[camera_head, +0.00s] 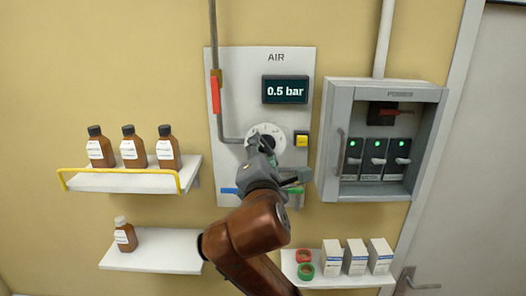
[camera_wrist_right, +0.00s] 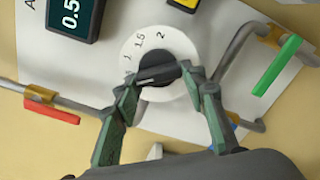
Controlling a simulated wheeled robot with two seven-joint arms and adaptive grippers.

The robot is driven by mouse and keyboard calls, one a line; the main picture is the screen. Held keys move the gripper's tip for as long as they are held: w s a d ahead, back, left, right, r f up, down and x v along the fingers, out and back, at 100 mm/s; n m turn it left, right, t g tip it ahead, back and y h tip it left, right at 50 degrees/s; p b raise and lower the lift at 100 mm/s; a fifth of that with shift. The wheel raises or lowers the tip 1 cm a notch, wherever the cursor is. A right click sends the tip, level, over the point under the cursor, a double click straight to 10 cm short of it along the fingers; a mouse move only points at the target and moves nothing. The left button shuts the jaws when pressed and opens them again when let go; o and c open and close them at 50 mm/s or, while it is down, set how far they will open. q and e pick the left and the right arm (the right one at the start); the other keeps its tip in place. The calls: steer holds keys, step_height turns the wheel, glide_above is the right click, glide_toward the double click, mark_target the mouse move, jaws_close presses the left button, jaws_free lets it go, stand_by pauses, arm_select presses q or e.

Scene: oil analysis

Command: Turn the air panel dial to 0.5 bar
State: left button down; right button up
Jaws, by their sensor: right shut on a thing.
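The air panel (camera_head: 240,95) is a pale plate on the wall. Its display (camera_head: 285,90) reads "0.5 bar". The white dial (camera_head: 255,135) sits below and left of the display. In the right wrist view the dial (camera_wrist_right: 135,50) shows the marks 1, 1.5 and 2 around a dark knob (camera_wrist_right: 157,72). My right gripper (camera_head: 263,146) is at the dial; in the right wrist view its fingers (camera_wrist_right: 163,82) are shut on the knob, one on each side. The lower part of the dial is hidden by the gripper. My left gripper does not show.
A red-handled valve (camera_head: 215,95) is left of the dial, a yellow switch (camera_head: 301,139) right. The open power box (camera_head: 332,150) stands close on the right. Shelves with brown bottles (camera_head: 133,147) are at left; a low shelf (camera_head: 330,281) holds white boxes and two rolls.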

stand_by(0.4)
steer(key=o, duration=1.2)
steer(key=shift+c, duration=0.2)
steer(key=s, duration=1.2)
steer(key=shift+a, duration=0.1)
